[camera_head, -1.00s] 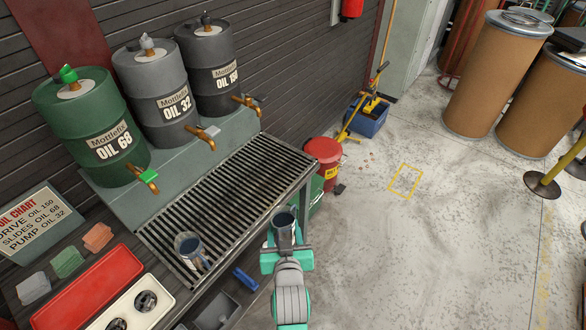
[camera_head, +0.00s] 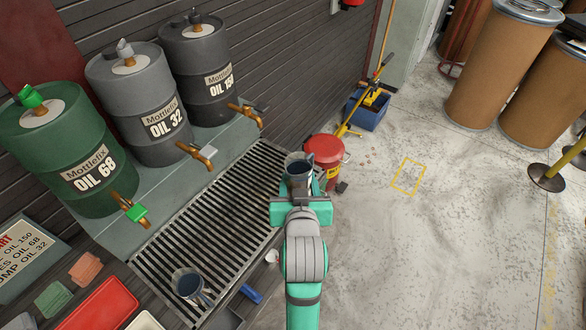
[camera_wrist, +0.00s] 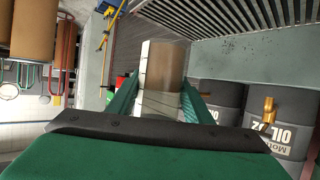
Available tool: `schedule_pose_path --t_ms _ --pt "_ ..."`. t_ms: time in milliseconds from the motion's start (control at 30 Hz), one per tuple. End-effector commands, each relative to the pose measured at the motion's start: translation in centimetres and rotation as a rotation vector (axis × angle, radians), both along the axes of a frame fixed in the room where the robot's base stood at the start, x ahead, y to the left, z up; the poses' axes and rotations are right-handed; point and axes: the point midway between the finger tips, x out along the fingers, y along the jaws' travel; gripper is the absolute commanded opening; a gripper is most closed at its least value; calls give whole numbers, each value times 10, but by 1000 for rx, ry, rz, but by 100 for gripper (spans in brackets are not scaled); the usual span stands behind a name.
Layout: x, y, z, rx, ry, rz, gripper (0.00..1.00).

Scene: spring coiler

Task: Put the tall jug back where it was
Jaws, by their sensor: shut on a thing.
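The tall jug (camera_head: 298,168) is a grey metal vessel with dark contents, held upright in my gripper (camera_head: 300,192). In the head view it overlaps the far right end of the slatted drip grate (camera_head: 216,212); its height above the grate is hard to judge. In the wrist view the jug's shiny side (camera_wrist: 162,75) lies between my two green fingers (camera_wrist: 158,98), which are shut on it. A second grey jug (camera_head: 187,284) stands on the near left part of the grate, apart from my gripper.
Three oil drums stand behind the grate: green OIL 68 (camera_head: 65,155), grey OIL 32 (camera_head: 145,105) and dark OIL 150 (camera_head: 197,70), with taps reaching forward. A red bin (camera_head: 323,151) stands beyond the bench's right end.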

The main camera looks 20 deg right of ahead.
Motion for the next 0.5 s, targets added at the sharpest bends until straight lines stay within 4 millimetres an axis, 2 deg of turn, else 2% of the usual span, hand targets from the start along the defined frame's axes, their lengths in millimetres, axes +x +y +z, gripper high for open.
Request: schedule_pose_path --t_ms 200,500 --pt "30 -3 -7 0 0 3 16" --pt "84 -27 -34 0 0 -2 16"
